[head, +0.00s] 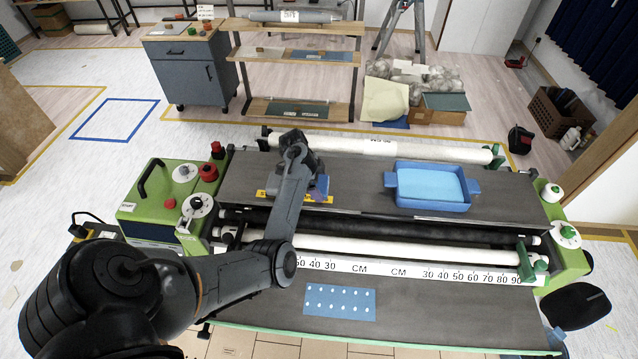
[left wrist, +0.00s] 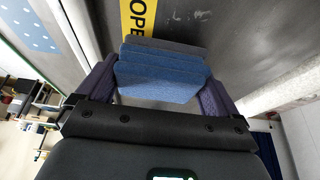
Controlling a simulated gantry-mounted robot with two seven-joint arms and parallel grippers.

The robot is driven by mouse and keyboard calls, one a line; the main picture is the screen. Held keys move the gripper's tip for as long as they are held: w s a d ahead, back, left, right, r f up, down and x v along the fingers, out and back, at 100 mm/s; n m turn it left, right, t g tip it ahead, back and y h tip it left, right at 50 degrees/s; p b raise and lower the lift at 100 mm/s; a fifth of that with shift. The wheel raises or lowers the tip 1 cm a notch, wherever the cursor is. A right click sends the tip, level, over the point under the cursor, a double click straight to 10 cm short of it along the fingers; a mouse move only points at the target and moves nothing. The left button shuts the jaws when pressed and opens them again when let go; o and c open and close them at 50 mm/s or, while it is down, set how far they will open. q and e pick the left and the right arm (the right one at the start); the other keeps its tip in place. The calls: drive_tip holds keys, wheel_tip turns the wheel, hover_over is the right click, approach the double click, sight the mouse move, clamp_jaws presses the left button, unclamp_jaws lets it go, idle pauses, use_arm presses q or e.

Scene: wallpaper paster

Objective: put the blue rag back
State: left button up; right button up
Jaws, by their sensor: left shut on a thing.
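My left gripper (head: 318,188) is over the dark upper bed of the machine, beside a yellow label strip. In the left wrist view its two purple-grey fingers are shut on the blue rag (left wrist: 162,78), a folded stack of blue layers held between them. A darker grey layer shows at the stack's far edge. The rag is close over the dark surface next to the yellow label (left wrist: 138,16); I cannot tell whether it touches. In the head view the gripper and arm mostly hide the rag. My right gripper is not in view.
A blue tray (head: 390,181) sits on the bed to the right. White rollers and a centimetre ruler (head: 400,271) cross the machine's middle. A blue dotted sheet (head: 340,301) lies on the front bed. Green end housings (head: 150,205) flank the machine. The bed between gripper and tray is clear.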

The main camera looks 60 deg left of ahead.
use_arm(q)
drive_tip(key=shift+f, duration=0.3)
drive_tip(key=o, duration=0.7)
drive_tip(key=shift+r, duration=0.1)
drive_tip(key=shift+b, duration=0.3)
